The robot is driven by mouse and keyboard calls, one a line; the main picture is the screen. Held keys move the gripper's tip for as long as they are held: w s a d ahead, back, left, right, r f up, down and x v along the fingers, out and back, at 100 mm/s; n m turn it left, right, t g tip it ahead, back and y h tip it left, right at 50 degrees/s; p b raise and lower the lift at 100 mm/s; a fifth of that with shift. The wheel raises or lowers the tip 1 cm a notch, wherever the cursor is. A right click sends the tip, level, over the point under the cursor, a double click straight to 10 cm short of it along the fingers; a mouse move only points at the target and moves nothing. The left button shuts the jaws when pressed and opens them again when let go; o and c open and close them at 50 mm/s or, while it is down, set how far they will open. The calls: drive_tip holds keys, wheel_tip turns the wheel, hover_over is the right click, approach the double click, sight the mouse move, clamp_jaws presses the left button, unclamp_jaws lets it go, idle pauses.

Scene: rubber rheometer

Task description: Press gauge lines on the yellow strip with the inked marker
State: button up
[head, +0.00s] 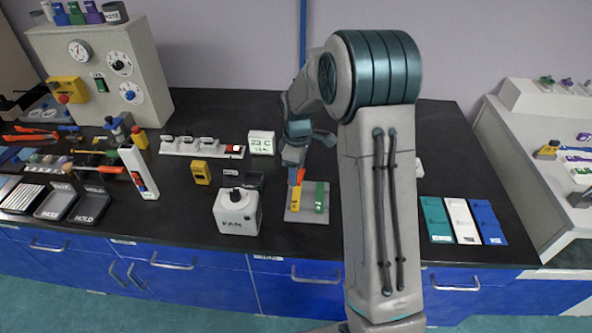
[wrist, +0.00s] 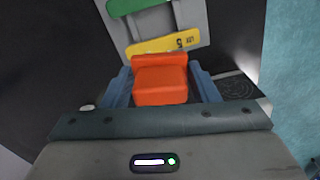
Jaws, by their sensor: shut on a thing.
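The yellow strip (head: 296,202) lies on a grey plate (head: 307,217) near the bench's front edge, beside a green strip (head: 320,198). My gripper (head: 294,160) is shut on the orange marker (wrist: 161,82), whose orange body also shows in the head view (head: 300,175). In the wrist view the blue fingers (wrist: 161,90) flank the marker. The marker is at the far end of the yellow strip in the head view. In the wrist view its front edge is close to the strip (wrist: 168,44), which bears dark print. The marker's underside is hidden, and I cannot tell whether it touches the strip.
A white box marked FAN (head: 237,213) and a small yellow device (head: 201,173) stand left of the plate. A temperature display (head: 261,143) stands behind. Green, white and blue panels (head: 462,221) lie at the right. Dark bench top between is mostly clear.

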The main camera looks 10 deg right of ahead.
drive_tip(key=shift+w+d+r+n, duration=0.1)
drive_tip(key=shift+w+r+n, duration=0.4)
drive_tip(key=shift+n, duration=0.6)
drive_tip(key=b, duration=0.4)
hover_over(297, 192)
drive_tip(key=shift+w+f, duration=0.1)
drive_tip(key=shift+f, duration=2.9)
drive_tip(key=shift+f+b, duration=0.55)
drive_tip(key=shift+r, duration=0.1)
drive_tip(key=shift+r+p, duration=2.5)
drive_tip(key=shift+r, duration=0.95)
